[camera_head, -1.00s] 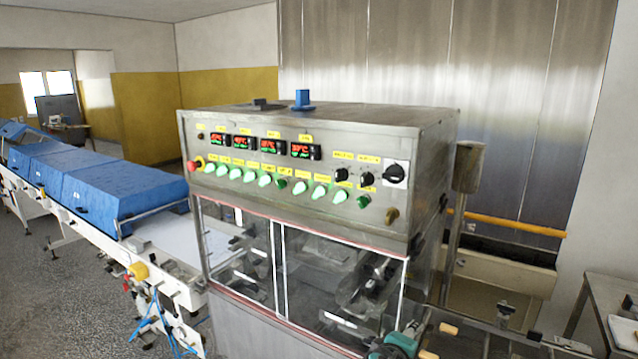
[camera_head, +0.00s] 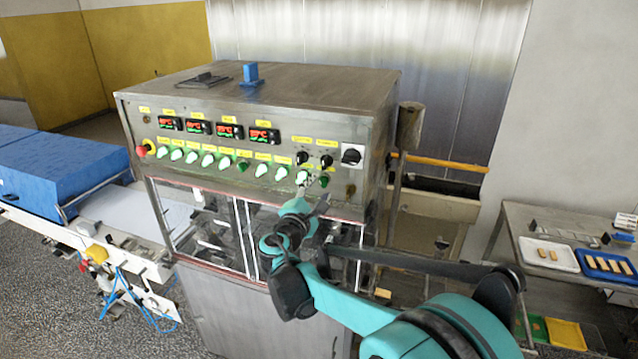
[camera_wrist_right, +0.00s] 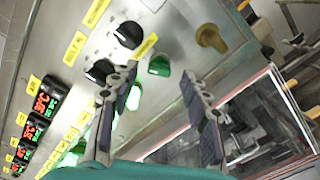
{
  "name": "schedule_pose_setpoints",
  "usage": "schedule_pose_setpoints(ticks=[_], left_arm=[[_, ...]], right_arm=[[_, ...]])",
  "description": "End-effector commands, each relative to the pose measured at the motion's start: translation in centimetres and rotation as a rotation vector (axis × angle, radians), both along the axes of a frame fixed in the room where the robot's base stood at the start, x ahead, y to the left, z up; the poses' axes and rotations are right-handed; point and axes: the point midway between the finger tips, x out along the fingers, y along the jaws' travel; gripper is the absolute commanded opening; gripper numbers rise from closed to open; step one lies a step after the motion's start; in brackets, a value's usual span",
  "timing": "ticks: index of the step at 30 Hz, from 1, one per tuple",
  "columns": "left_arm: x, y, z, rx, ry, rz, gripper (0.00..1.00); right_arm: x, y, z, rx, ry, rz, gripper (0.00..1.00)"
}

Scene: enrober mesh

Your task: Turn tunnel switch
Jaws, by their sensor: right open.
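The control panel (camera_head: 230,155) on the steel machine carries a row of lit green switches (camera_head: 208,160), black rotary knobs (camera_head: 326,161) and a larger black switch on a white plate (camera_head: 351,156). The labels are too small to read, so I cannot tell which is the tunnel switch. My right gripper (camera_head: 312,200) is open in front of the panel's lower right. In the right wrist view its fingers (camera_wrist_right: 158,85) are spread, with a green button (camera_wrist_right: 160,65) beyond the gap. A lit green switch (camera_wrist_right: 133,97) is partly hidden behind one finger. My left gripper is out of view.
A red emergency button (camera_head: 141,151) is at the panel's left end. A brass knob (camera_wrist_right: 212,38) sits near the gripper. Glass doors (camera_head: 210,225) lie below. A conveyor with blue covers (camera_head: 80,165) is at left, a table with trays (camera_head: 548,254) at right.

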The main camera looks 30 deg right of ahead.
Motion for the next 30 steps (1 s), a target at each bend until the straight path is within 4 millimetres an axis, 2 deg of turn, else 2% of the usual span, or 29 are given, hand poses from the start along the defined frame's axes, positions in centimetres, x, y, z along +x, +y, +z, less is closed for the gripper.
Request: schedule_pose_setpoints(ticks=[6,14,15,20,30], left_arm=[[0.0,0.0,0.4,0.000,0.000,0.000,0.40],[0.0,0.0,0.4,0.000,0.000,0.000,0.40],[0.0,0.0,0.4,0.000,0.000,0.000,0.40],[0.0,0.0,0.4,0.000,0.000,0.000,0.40],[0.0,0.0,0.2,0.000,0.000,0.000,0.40]], right_arm=[[1.3,-1.6,0.1,0.001,-0.001,0.000,0.47],[1.5,-1.7,0.0,0.002,0.000,0.000,0.47],[1.5,-1.7,0.0,0.002,0.000,0.000,0.41],[1.5,-1.7,0.0,0.002,0.000,0.000,0.00],[1.4,-1.7,0.0,0.017,-0.018,0.000,0.00]])
